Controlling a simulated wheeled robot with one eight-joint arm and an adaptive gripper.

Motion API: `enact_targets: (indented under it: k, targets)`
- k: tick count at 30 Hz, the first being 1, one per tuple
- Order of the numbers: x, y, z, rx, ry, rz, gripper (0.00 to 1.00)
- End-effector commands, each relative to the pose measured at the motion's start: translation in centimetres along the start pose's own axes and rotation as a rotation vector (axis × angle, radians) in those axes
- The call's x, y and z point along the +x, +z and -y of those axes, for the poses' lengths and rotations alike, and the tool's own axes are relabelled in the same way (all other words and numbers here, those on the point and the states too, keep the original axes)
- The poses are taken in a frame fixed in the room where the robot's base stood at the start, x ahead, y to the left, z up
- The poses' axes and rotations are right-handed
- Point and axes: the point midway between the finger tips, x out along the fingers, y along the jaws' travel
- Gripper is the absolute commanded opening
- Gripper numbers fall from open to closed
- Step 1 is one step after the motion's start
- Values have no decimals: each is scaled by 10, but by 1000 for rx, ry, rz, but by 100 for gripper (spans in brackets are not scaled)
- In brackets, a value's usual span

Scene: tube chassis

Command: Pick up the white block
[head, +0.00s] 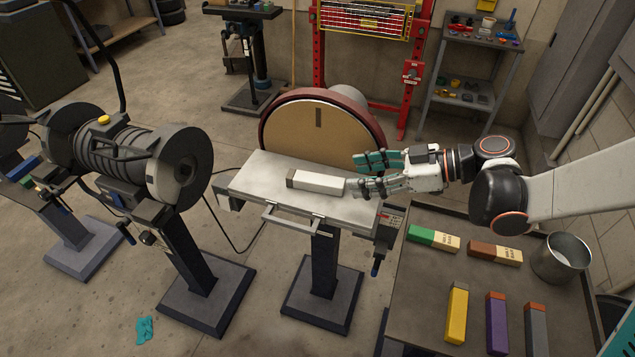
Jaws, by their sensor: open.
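The white block (320,183) is a long white bar with a dark grey-brown left end. It lies flat on the grey metal table (262,172) in front of the large disc sander. My gripper (357,174) comes in from the right with its fingers pointing left. It is open and empty, with its fingertips close to the block's right end. The lower finger appears beside or over that end; I cannot tell whether it touches. The upper finger, with a teal pad, is farther back, near the sander disc.
The sander disc (325,128) rises directly behind the table. A bench grinder (130,150) stands to the left. At the right, a dark bench (420,290) holds several coloured bars and a metal cup (562,258). The table's left part is bare.

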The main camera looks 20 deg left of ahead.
Motion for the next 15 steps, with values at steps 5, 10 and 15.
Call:
enact_targets:
  k: [5, 10, 15]
  targets:
    - [23, 1, 0, -1, -2, 1, 52]
    - [30, 0, 0, 0, 0, 1, 52]
    - [48, 3, 0, 0, -3, 1, 52]
